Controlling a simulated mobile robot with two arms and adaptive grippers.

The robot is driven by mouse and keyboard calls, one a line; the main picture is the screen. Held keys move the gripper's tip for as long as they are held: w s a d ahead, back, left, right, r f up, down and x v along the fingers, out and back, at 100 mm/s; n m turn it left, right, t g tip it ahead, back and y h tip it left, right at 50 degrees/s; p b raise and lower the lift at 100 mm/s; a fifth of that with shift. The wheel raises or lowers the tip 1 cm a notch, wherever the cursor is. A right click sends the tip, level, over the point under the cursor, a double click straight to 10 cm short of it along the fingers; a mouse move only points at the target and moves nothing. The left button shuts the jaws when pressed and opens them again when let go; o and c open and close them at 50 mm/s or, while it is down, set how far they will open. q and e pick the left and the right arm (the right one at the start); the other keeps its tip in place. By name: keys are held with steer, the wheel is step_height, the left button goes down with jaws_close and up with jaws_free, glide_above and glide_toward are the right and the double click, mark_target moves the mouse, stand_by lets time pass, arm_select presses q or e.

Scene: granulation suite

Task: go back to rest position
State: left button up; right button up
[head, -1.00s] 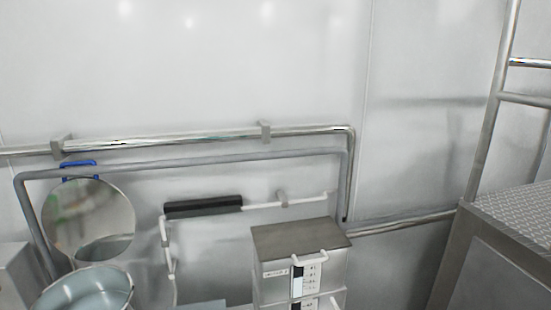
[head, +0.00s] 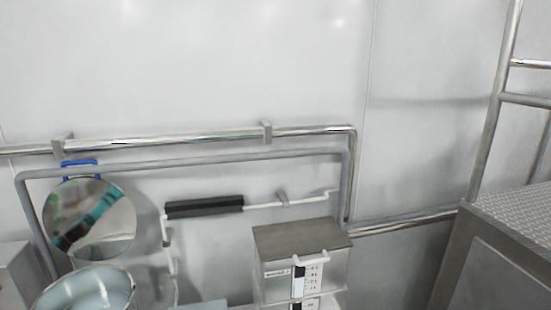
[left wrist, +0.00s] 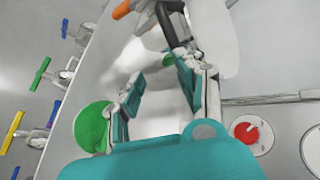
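My left gripper (left wrist: 158,90) shows in the left wrist view, its two teal-padded fingers apart with nothing visible between them. No gripper shows directly in the head view. My right gripper is not seen in either view.
In the head view, a round shiny disc (head: 72,206) stands above a metal bowl (head: 70,296), beside a steel box (head: 296,240). Pipes (head: 200,139) run along the wall. A treadplate platform (head: 519,208) is at right. The left wrist view shows coloured valve handles (left wrist: 40,74) and a red knob (left wrist: 246,132).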

arm_select(q)
steer(key=s+d+f+t+h, duration=0.1)
steer(key=s+f, duration=0.4)
steer(key=s, duration=0.4)
steer(key=s+d+f+h, duration=0.2)
steer(key=s+f, duration=0.4)
steer(key=s, duration=0.3)
steer(key=s+d+f+n+g+h, duration=0.1)
steer(key=s+d+f+h, duration=0.15)
steer(key=d+f, duration=0.95)
steer(key=s+d+f+n+h, duration=0.1)
steer(key=s+d+f+h, duration=0.15)
steer(key=d+f, duration=1.05)
steer(key=s+d+f+n+h, duration=0.1)
steer(key=d+h, duration=0.1)
steer(key=d, duration=1.6)
steer(key=s+d+f+n+h, duration=0.1)
steer(key=s+d+h, duration=0.1)
steer(key=d, duration=1.5)
step_height(320, 180, down, 14)
steer(key=b, duration=1.4)
steer(key=shift+w+a+f+y, duration=0.15)
steer(key=shift+a+f+y, duration=0.05)
steer(key=shift+a+y, duration=0.1)
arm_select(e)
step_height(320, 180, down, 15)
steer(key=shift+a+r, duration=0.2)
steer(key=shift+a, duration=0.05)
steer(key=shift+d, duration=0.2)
